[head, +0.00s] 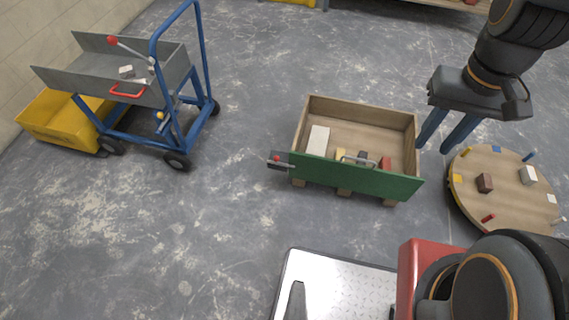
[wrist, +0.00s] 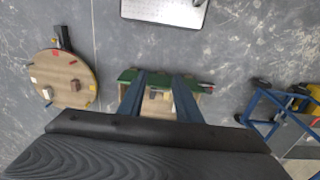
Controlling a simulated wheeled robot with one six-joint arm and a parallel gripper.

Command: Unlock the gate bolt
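A wooden crate (head: 345,106) on the floor has a green gate (head: 370,180) across its near side, standing upright. A grey bolt with a red tip (head: 279,161) sits at the gate's left end; whether it is shot is too small to tell. A silver handle (head: 358,159) shows at the gate's top edge. My gripper (head: 434,150) points down at the right of the crate in the head view, apart from the bolt. Its two blue fingers are spread and empty. In the wrist view, the green gate (wrist: 158,77) shows beyond my gripper (wrist: 158,75), with the bolt (wrist: 206,86) to the right.
A round wooden table (head: 508,185) with small blocks and pegs stands right of the crate. A blue cart (head: 160,123) with a grey trough and a yellow tub (head: 45,118) are at the left. A pale metal plate (head: 335,280) lies in front. The floor left of the bolt is clear.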

